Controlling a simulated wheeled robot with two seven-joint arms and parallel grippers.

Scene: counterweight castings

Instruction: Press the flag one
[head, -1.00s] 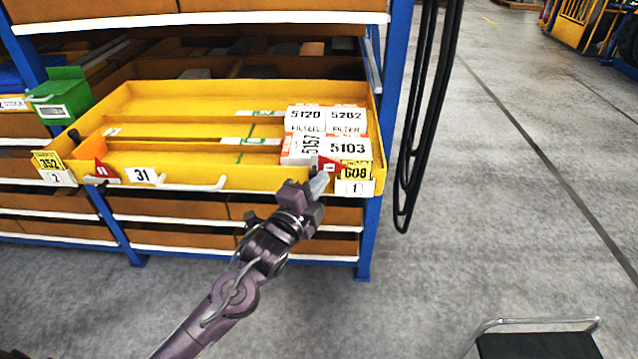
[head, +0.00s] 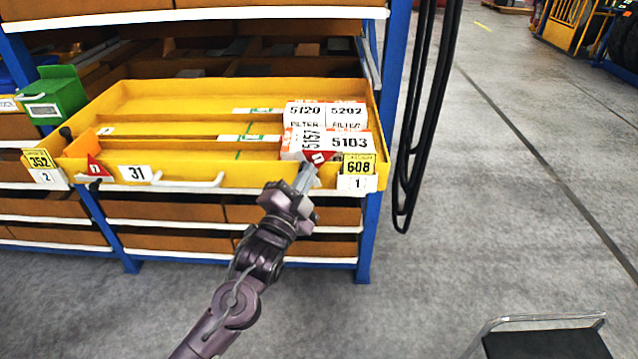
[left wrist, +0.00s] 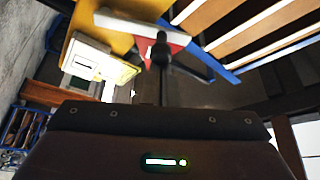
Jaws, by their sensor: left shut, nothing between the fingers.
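A red triangular flag (head: 321,158) with a small white mark sits at the right end of the yellow drawer's front (head: 250,176), left of the yellow 608 tag (head: 358,165). A second red flag (head: 95,167) stands at the drawer's left end. The marks are too small to read surely. My left gripper (head: 304,180) is shut and empty, its tips at the lower left of the right flag. In the left wrist view the red flag (left wrist: 177,40) shows right behind the dark fingertips (left wrist: 160,45); I cannot tell whether they touch. My right gripper is not in view.
White filter boxes (head: 345,145) stand in the drawer's right end. A white handle (head: 188,182) sticks out of its front. A green box (head: 55,97) is at the left. Black cables (head: 408,140) hang at right. A black-topped stool (head: 545,343) stands on open floor.

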